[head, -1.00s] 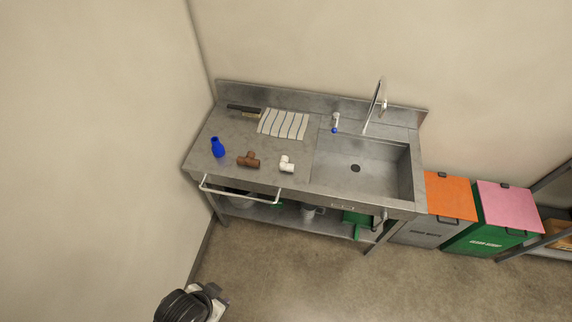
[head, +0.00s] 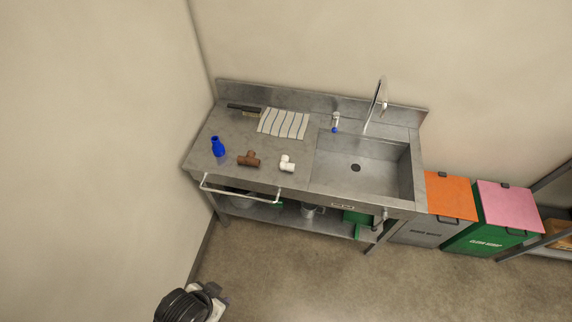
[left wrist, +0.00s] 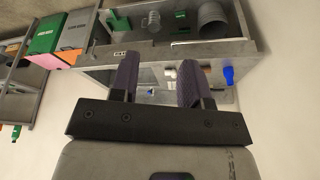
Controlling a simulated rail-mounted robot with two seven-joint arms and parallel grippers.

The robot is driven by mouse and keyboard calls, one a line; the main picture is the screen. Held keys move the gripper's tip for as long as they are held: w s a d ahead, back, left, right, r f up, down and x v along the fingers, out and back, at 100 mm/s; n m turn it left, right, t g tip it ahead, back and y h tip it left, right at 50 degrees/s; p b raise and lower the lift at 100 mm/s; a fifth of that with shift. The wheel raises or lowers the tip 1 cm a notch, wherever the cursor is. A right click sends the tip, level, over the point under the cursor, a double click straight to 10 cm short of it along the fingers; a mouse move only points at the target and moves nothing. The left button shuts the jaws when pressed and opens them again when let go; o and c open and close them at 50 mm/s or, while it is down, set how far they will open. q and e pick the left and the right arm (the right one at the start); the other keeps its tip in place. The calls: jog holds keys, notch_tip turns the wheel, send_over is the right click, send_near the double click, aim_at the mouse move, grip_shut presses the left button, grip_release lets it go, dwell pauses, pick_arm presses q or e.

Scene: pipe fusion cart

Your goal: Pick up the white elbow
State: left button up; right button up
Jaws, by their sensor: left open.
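The white elbow (head: 287,163) lies on the steel worktop in the head view, just left of the sink. A brown tee fitting (head: 248,159) lies to its left, apart from it. In the left wrist view, my left gripper (left wrist: 159,82) is open, its two dark fingers spread and pointing toward the bench. A small pale shape (left wrist: 170,73) shows between the fingers, probably the white elbow, still beyond the fingertips. Part of it may be hidden by the right-hand finger. My right gripper is in neither view.
A blue bottle (head: 218,148) stands left of the brown tee. A striped cloth (head: 283,123) and a brush (head: 244,109) lie behind. The sink (head: 360,168) with its tall faucet (head: 376,105) is to the right. A rail (head: 240,195) runs along the bench's front left.

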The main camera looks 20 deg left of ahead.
pick_arm(q)
jog(key=shift+o, duration=0.2)
jog(key=o, duration=1)
